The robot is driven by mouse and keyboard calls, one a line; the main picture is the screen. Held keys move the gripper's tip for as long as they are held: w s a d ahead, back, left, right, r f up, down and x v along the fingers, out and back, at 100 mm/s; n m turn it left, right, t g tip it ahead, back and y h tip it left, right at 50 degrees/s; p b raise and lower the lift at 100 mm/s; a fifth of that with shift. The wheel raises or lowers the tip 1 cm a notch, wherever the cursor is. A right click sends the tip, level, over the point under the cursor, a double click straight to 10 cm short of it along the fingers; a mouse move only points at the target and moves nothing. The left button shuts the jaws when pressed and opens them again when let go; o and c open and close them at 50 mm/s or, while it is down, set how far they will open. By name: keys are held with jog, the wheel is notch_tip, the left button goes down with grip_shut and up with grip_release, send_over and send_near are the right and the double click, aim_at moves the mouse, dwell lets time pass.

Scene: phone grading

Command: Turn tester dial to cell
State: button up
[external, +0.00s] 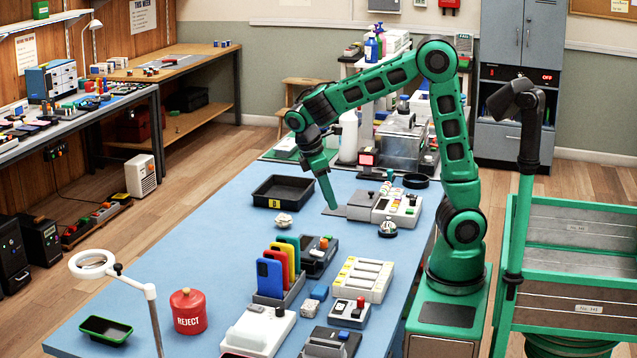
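A white and grey device (398,208) with small coloured controls stands on the blue table, right of my gripper, and looks like the tester. Its dial and the dial's setting are too small to make out. A flat grey plate (362,203) adjoins its left side. My gripper (331,206) points down just left of this plate, close to the table top. I cannot tell whether it touches the plate. Its fingers are too small to show whether they are open or shut, and I see nothing held.
A black tray with a yellow label (283,192) lies left of my gripper. A small crumpled pale item (284,220) and a round silver-topped item (388,229) are nearby. Coloured phones stand in a rack (281,290) nearer the front. A red REJECT tin (188,311) stands front left. The table's left middle is clear.

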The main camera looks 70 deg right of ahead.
aim_at(323, 240)
jog(key=w+a+f+n, duration=0.2)
jog(key=w+a+n, duration=0.15)
jog(key=a, duration=0.25)
jog(key=shift+m+h, duration=0.25)
jog(key=shift+h, duration=0.15)
jog(key=x, duration=1)
jog(key=shift+f, duration=0.1)
jog(key=shift+w, duration=0.1)
grip_shut()
